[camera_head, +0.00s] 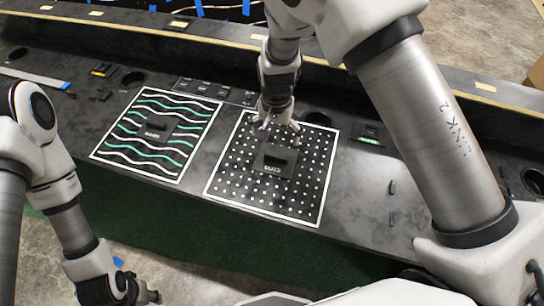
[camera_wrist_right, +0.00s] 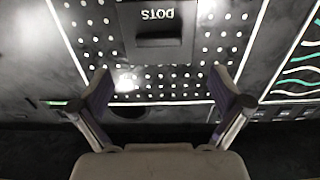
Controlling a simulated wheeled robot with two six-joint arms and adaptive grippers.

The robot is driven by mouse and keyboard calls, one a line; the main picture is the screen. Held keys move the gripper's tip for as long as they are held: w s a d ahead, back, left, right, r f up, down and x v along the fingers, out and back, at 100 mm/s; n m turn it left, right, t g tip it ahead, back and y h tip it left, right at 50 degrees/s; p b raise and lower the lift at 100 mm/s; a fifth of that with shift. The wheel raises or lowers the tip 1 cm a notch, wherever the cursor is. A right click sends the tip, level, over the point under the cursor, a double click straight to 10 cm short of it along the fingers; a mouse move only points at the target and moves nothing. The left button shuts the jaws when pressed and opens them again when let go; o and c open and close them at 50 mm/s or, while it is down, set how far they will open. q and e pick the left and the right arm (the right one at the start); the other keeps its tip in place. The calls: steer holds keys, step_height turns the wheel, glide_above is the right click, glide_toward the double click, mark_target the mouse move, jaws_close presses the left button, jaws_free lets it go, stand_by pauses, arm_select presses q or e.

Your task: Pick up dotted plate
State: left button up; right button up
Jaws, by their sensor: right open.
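The dotted plate (camera_head: 235,187) is a black square with white dots and a white border, lying flat on the console. A dark raised block labelled DOTS (camera_head: 276,161) sits at its middle; this block also shows at the top of the right wrist view (camera_wrist_right: 157,28). My right gripper (camera_head: 277,127) is over the plate's far edge, beyond the block. In the right wrist view its two fingers (camera_wrist_right: 167,92) are spread wide with nothing between them. My left gripper (camera_head: 145,298) is low at the bottom left, away from the plate; its jaw state is unclear.
A plate with white and green wavy lines (camera_head: 133,150) lies to the left of the dotted plate, with its own middle block. The console (camera_head: 365,205) has round holes and small fittings. A raised ledge runs behind. A brown box (camera_head: 536,75) stands at the far right.

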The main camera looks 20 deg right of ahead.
mark_target(276, 155)
steer(key=shift+f, duration=0.8)
step_height(276, 155, down, 6)
steer(key=shift+s+d+f+p, duration=0.1)
steer(key=shift+f+p, duration=0.05)
steer(key=shift+p, duration=0.6)
steer(key=shift+f, duration=0.5)
arm_select(q)
steer(key=shift+w+r, duration=0.2)
steer(key=shift+r, duration=0.15)
arm_select(e)
steer(key=shift+r, duration=0.1)
steer(key=c, duration=1.9)
